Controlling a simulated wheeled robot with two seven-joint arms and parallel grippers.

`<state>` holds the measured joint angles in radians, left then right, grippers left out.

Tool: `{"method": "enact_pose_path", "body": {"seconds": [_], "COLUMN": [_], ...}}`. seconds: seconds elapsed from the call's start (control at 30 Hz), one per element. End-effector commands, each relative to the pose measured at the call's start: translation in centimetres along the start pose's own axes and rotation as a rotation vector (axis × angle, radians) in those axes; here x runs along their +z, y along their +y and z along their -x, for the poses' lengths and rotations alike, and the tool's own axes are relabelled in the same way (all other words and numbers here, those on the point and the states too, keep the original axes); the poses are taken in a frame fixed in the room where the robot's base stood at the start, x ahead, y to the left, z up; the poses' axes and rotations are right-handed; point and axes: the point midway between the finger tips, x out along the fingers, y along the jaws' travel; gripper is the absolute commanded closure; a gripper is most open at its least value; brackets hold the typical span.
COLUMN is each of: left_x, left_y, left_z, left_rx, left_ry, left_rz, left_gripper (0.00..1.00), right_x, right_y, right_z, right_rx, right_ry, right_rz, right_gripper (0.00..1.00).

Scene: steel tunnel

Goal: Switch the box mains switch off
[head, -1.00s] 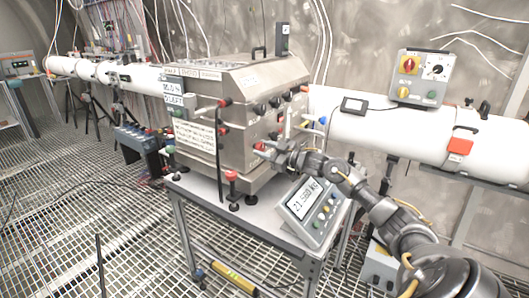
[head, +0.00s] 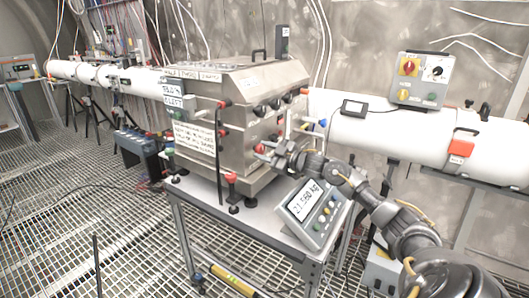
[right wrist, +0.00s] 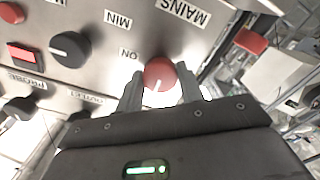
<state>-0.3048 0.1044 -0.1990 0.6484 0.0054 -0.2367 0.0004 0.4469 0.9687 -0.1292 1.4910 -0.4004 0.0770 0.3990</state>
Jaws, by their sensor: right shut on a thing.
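The steel box (head: 235,120) stands on a small table, with knobs on its right-hand face. In the right wrist view, the mains switch (right wrist: 158,72) is a red round knob with a white line, under the label MAINS. The word ON is printed just left of it. My right gripper (right wrist: 158,88) is shut on this knob, one finger on each side. In the head view my right gripper (head: 266,150) is at the box's face, and the knob is too small to read there. My left gripper is not in view.
A black knob (right wrist: 70,49) and a lit red rocker switch (right wrist: 25,53) sit left of the mains knob. A digital display unit (head: 310,204) stands on the table under my right arm. A white pipe (head: 365,133) runs behind.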

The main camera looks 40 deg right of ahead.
Motion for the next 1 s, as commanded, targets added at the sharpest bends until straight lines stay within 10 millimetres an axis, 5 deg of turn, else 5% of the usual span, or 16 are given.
{"method": "enact_pose_path", "body": {"seconds": [0.03,0.07,0.2,0.67,1.0], "left_x": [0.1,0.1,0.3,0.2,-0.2], "left_y": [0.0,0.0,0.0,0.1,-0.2], "left_z": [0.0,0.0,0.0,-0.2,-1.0], "left_rx": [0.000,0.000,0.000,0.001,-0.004], "left_ry": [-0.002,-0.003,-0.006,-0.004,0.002], "left_rz": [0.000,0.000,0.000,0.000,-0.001], "left_gripper": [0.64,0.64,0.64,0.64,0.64], "right_x": [0.1,0.1,0.0,-1.3,-8.7], "right_y": [0.0,0.0,0.0,1.0,1.7], "right_z": [0.0,0.0,0.0,0.0,2.6], "right_rx": [-0.001,-0.001,-0.001,0.002,-0.001], "right_ry": [-0.001,-0.001,-0.001,0.001,0.001], "right_rz": [0.002,0.002,0.001,0.002,0.007], "right_gripper": [0.85,0.59,0.41,0.41,0.41]}}
